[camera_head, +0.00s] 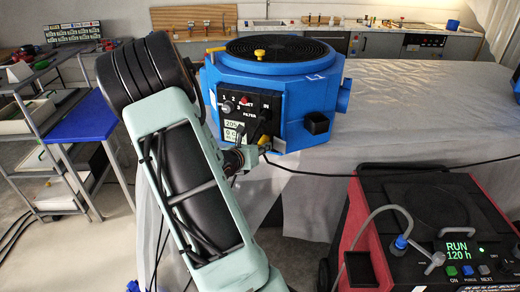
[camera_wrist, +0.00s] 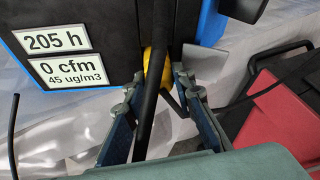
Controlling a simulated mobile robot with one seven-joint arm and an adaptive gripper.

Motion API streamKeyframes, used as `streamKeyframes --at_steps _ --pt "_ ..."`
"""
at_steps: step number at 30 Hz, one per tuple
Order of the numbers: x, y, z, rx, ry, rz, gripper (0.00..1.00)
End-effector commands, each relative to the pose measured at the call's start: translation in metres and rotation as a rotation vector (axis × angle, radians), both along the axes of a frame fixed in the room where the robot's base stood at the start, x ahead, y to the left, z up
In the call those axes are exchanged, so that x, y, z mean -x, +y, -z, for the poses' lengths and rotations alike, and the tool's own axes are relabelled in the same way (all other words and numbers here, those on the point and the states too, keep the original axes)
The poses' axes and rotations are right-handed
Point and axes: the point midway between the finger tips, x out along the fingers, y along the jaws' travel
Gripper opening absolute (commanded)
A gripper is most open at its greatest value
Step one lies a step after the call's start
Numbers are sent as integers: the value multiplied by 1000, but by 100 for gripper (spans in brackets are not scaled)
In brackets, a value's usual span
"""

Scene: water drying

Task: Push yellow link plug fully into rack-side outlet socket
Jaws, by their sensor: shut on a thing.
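The yellow link plug (camera_wrist: 154,68) shows between my fingertips in the wrist view, partly hidden by a black cable that runs down in front of it. My gripper (camera_wrist: 157,84) is shut on it, close beneath the black panel of the blue machine. In the head view my gripper (camera_head: 236,160) is at the lower right of that panel, mostly covered by my arm. A small yellow part (camera_head: 263,140) shows just above it. I cannot make out the outlet socket or how deep the plug sits.
The blue machine (camera_head: 312,100) stands on a sheet-covered table (camera_head: 420,95); its labels read 205 h and 0 cfm. A red and black unit (camera_head: 430,215) showing RUN 120 h is at the lower right. A black cable (camera_head: 310,172) crosses the sheet. Shelves (camera_head: 60,200) stand left.

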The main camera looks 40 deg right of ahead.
Motion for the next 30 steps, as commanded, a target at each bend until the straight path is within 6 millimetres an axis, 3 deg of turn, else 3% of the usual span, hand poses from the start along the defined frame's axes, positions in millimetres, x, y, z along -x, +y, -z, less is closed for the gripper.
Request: streamKeyframes --at_steps 16,17,21,30 --pt "-5 -13 0 1 -1 1 0" --pt "-5 -13 0 1 -1 0 25" --pt "-5 -13 0 1 0 1 41" --pt "-5 -12 0 0 0 1 44"
